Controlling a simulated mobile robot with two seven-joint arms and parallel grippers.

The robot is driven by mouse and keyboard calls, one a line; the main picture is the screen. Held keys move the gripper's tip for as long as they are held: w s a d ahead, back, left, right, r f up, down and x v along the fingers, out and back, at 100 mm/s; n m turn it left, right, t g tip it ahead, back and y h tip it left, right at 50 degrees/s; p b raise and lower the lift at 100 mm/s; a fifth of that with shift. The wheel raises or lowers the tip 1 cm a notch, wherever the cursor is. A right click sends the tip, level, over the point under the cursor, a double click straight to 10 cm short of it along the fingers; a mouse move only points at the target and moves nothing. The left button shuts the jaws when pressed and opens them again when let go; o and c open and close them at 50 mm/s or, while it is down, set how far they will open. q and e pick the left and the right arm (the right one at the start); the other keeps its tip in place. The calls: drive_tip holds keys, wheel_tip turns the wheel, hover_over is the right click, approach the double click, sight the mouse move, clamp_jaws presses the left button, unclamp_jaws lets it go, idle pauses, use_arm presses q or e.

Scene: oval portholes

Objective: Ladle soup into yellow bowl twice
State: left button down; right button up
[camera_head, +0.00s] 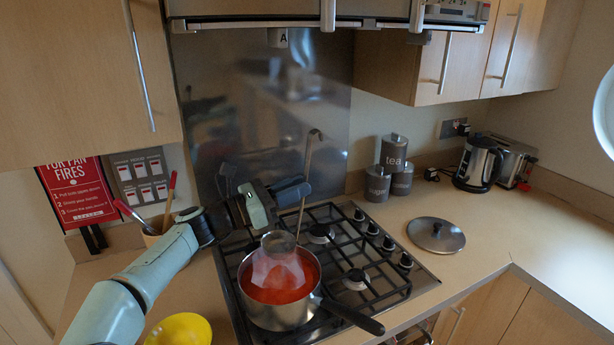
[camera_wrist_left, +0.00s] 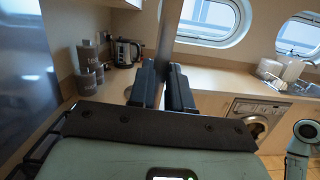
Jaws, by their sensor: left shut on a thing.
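My left gripper (camera_head: 296,190) is shut on the upright handle of a metal ladle (camera_head: 309,157). The handle also shows between the dark fingers of the left gripper (camera_wrist_left: 162,88) in the left wrist view, as a blurred strip (camera_wrist_left: 169,35). The ladle's cup (camera_head: 279,240) is over the far side of a steel pot (camera_head: 278,317) of red soup (camera_head: 272,296). A pale translucent patch hangs below the cup; I cannot tell whether it is steam or liquid. The yellow bowl (camera_head: 180,331) is on the counter left of the stove, cut off by the bottom edge. My right gripper is out of view.
The pot sits on a gas hob (camera_head: 375,284), its black handle (camera_head: 352,316) pointing to the front right. A lid (camera_head: 436,236) lies right of the hob. Canisters (camera_head: 392,152), a kettle (camera_head: 478,164) and a toaster (camera_head: 512,160) stand behind. A utensil holder (camera_head: 155,232) is at left.

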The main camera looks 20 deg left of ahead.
sight(295, 241)
use_arm(q)
drive_tip(key=f+b, duration=0.8)
drive_tip(key=f, duration=0.3)
drive_tip(key=shift+s+f+b, duration=0.2)
drive_tip(key=shift+b, duration=0.1)
drive_tip(key=shift+f+b, duration=0.55)
drive_tip(key=shift+f, duration=0.15)
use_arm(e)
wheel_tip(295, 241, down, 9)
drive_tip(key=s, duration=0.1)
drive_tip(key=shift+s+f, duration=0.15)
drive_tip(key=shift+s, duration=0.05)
use_arm(q)
wheel_tip(295, 241, up, 5)
drive_tip(key=p, duration=0.4)
drive_tip(key=shift+r+p, duration=0.15)
drive_tip(key=shift+p, duration=0.2)
drive_tip(key=shift+r+p, duration=0.7)
drive_tip(key=shift+r, duration=0.1)
wheel_tip(295, 241, up, 5)
drive_tip(key=p, duration=0.3)
drive_tip(key=shift+f+p, duration=0.15)
drive_tip(key=shift+p, duration=0.15)
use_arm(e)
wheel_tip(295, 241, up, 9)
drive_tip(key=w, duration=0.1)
